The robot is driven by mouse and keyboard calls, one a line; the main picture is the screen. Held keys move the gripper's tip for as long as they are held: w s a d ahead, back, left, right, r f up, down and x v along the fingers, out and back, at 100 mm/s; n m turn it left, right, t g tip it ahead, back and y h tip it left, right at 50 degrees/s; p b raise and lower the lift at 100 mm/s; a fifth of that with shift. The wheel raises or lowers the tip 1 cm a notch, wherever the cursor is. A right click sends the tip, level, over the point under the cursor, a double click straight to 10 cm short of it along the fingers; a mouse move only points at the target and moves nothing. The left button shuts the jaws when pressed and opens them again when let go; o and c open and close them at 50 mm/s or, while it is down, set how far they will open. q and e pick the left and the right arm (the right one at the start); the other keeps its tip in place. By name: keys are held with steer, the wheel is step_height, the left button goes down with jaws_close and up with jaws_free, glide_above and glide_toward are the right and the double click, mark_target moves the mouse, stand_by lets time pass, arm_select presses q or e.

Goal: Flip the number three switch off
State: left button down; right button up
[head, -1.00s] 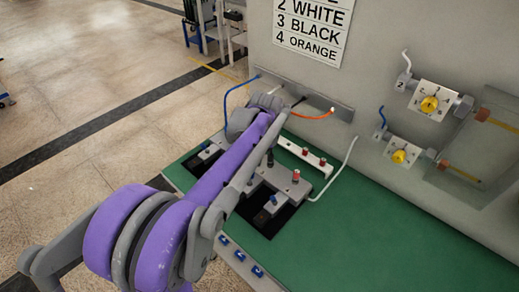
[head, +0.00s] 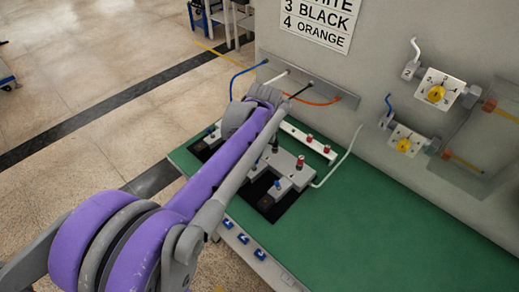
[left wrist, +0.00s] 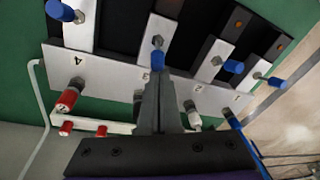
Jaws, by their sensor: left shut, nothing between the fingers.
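The number three switch (left wrist: 164,30) is in the upper middle of the left wrist view. Its blue-tipped lever (left wrist: 157,60) sticks up toward the camera, right at the tip of my left gripper (left wrist: 158,78). The gripper is shut and empty; whether it touches the lever I cannot tell. The switch marked 4 (left wrist: 79,40), with its own blue tip (left wrist: 60,10), is to the left. Two more blue-tipped switches (left wrist: 233,67) are to the right. In the head view my left arm hides the gripper and number three. My right gripper is not in view.
Colored terminals (left wrist: 68,98) stand along the white base, close to the gripper. The wall sign (head: 318,22) reads 3 black, 4 orange. Yellow rotary knobs (head: 436,93) are on the wall at right. The green bench top (head: 350,225) is clear on the right.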

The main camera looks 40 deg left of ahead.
arm_select(q)
steer(key=shift+s+r+t, duration=0.15)
steer(key=shift+s+t, duration=0.2)
steer(key=shift+t, duration=0.35)
arm_select(e)
steer(key=shift+w+r, duration=0.1)
steer(key=shift+r, duration=0.15)
arm_select(q)
steer(key=shift+s+t+p, duration=0.25)
steer(key=shift+t+p, duration=0.05)
steer(key=shift+t, duration=0.1)
arm_select(e)
steer(key=shift+r, duration=0.15)
arm_select(q)
steer(key=shift+s+a+r+t+p, duration=0.1)
steer(key=shift+s+t+p, duration=0.05)
steer(key=shift+s+t, duration=0.4)
steer(key=shift+s+r+t+p, duration=0.15)
steer(key=shift+s+t, duration=0.2)
steer(key=shift+t, duration=0.4)
arm_select(e)
steer(key=shift+w+r, duration=0.1)
steer(key=shift+r, duration=0.25)
arm_select(q)
steer(key=shift+w+f, duration=0.1)
steer(key=shift+r+p, duration=0.6)
steer(key=shift+r, duration=0.25)
arm_select(e)
steer(key=shift+w+r, duration=0.35)
steer(key=shift+r, duration=0.4)
